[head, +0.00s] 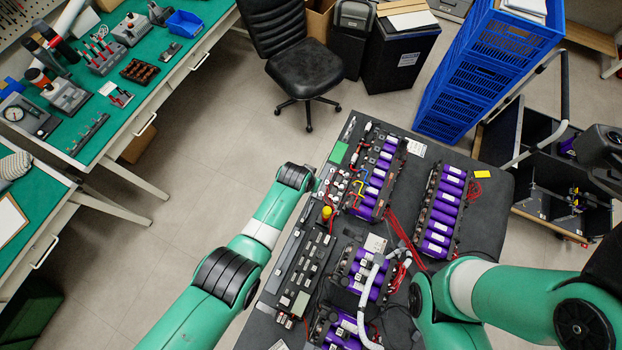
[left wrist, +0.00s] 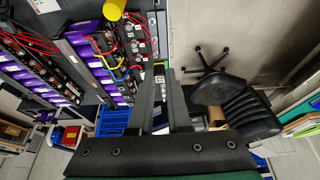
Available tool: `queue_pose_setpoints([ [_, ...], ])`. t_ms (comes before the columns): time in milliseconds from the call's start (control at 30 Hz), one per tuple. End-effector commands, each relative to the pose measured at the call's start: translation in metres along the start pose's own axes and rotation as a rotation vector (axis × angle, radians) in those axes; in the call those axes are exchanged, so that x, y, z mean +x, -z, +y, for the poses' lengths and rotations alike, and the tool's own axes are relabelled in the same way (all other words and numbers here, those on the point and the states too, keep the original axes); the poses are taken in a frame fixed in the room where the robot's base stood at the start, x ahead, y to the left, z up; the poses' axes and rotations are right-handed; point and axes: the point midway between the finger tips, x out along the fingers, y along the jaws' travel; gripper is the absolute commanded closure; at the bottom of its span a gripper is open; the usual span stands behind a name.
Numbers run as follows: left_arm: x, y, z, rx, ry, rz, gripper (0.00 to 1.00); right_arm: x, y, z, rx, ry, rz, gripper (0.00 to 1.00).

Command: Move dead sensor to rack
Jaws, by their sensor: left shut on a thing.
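My left gripper (left wrist: 160,88) is shut on a small dark piece with a pale marked face, seen between the fingertips in the left wrist view; it may be the sensor (left wrist: 159,79). In the head view the left wrist is at the table's left edge, and its fingertips cannot be made out. A long dark rack-like strip (head: 301,275) with rows of small pale parts lies along the table's left side. My right arm comes in from the lower right of the head view; its gripper is not visible.
Purple-celled battery modules (head: 438,212) fill the dark table (head: 487,222), with red cables and a white hose (head: 365,300) among them. A yellow knob (head: 326,212) stands near the left wrist. An office chair (head: 305,72) and blue crates (head: 470,75) stand beyond.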

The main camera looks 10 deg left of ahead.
Motion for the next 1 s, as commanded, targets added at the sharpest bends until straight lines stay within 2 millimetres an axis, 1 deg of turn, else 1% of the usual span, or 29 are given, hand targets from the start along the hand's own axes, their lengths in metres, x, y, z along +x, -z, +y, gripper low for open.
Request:
queue_pose_setpoints([
  [33,0.011,-0.005,0.000,0.000,0.000,0.000,1.00,-0.009,-0.008,0.000,0.000,0.000,0.000,1.00],
  [1000,0.116,-0.048,0.001,0.000,0.000,0.000,1.00,-0.092,-0.085,0.000,0.000,0.000,0.000,1.00],
])
